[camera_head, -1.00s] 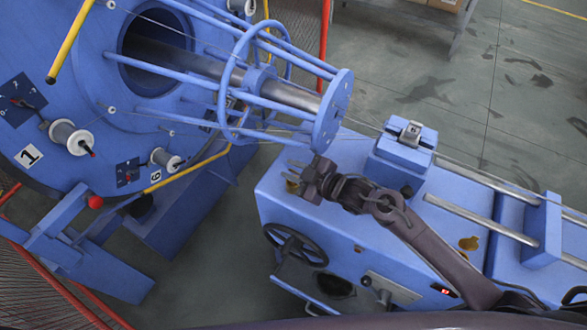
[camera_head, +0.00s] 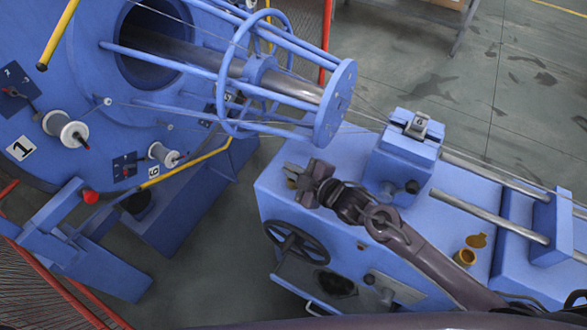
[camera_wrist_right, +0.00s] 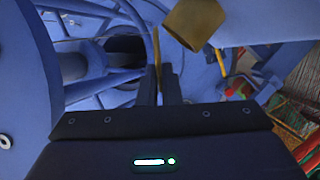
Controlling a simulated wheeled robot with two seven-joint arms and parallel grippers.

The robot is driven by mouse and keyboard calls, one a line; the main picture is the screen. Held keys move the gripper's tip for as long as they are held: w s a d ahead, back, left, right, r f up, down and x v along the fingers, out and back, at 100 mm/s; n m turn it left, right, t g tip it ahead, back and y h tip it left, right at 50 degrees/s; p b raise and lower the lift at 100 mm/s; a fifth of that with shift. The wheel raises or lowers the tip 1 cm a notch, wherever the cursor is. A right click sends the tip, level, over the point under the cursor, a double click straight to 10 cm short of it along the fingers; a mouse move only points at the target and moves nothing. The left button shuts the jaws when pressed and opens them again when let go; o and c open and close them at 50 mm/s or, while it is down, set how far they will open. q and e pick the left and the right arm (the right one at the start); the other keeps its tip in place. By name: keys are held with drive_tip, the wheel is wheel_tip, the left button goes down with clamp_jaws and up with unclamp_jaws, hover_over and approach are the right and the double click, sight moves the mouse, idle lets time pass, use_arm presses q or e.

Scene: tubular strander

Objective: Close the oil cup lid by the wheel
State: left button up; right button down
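The brass oil cup by the wheel (camera_head: 292,183) is on the near left corner of the blue machine bed, mostly hidden by my right gripper (camera_head: 290,174). The black handwheel (camera_head: 296,242) is on the bed's side below it. In the right wrist view the brass cup (camera_wrist_right: 193,24) is large at the top. A thin golden strip, seemingly its lid on edge (camera_wrist_right: 157,52), stands between the two dark fingers of my right gripper (camera_wrist_right: 160,84). The fingers are close together; whether they grip the strip is unclear. My left gripper is out of view.
A second oil cup (camera_head: 465,257) with a raised lid (camera_head: 477,240) is farther right on the bed. A blue block with a clamp (camera_head: 405,150) stands close behind my right gripper. The blue tube cage with its round end plate (camera_head: 336,103) is above left. Steel rails (camera_head: 490,216) run to the right.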

drive_tip(key=shift+s+a+f+n+t+b, duration=0.25)
drive_tip(key=shift+f+n+t+b, duration=0.1)
drive_tip(key=shift+n+b, duration=0.35)
drive_tip(key=shift+s+a+f+n+t+b, duration=0.1)
drive_tip(key=shift+s+f+n+t+b, duration=0.15)
drive_tip(key=shift+n+b, duration=0.45)
drive_tip(key=c, duration=1.6)
unclamp_jaws()
drive_tip(key=b+v, duration=0.1)
drive_tip(key=v, duration=0.6)
drive_tip(key=shift+f, duration=0.15)
drive_tip(key=shift+s+d, duration=0.2)
drive_tip(key=shift+s, duration=0.15)
